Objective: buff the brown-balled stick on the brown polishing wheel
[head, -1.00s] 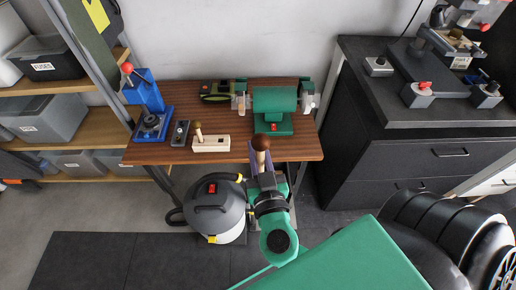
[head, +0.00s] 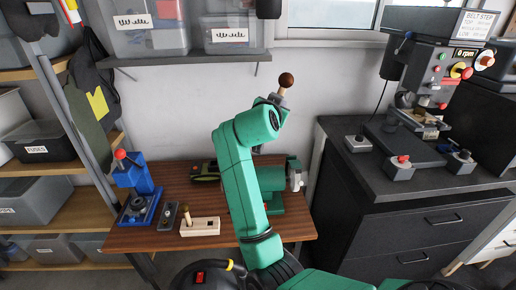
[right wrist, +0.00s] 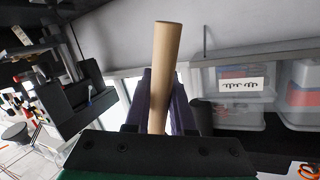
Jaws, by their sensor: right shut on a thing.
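The brown-balled stick (head: 284,86) is held up in front of the wall, its dark brown ball at the top in the head view. My right gripper (head: 277,98) is shut on its pale wooden shaft. In the right wrist view the shaft (right wrist: 165,60) stands between the dark fingers (right wrist: 158,110), its plain end showing; the ball is out of sight. The green polishing machine (head: 291,188) stands at the bench's right, partly behind my right arm. Its right wheel (head: 295,180) shows pale; the left wheel is hidden. My left gripper is not in view.
On the wooden bench (head: 160,238) stand a pale block (head: 201,227) holding another stick (head: 185,213), a dark control box (head: 167,214) and a blue press (head: 134,180). A shelf with clear bins (head: 150,30) hangs above. A black cabinet (head: 390,235) stands at right.

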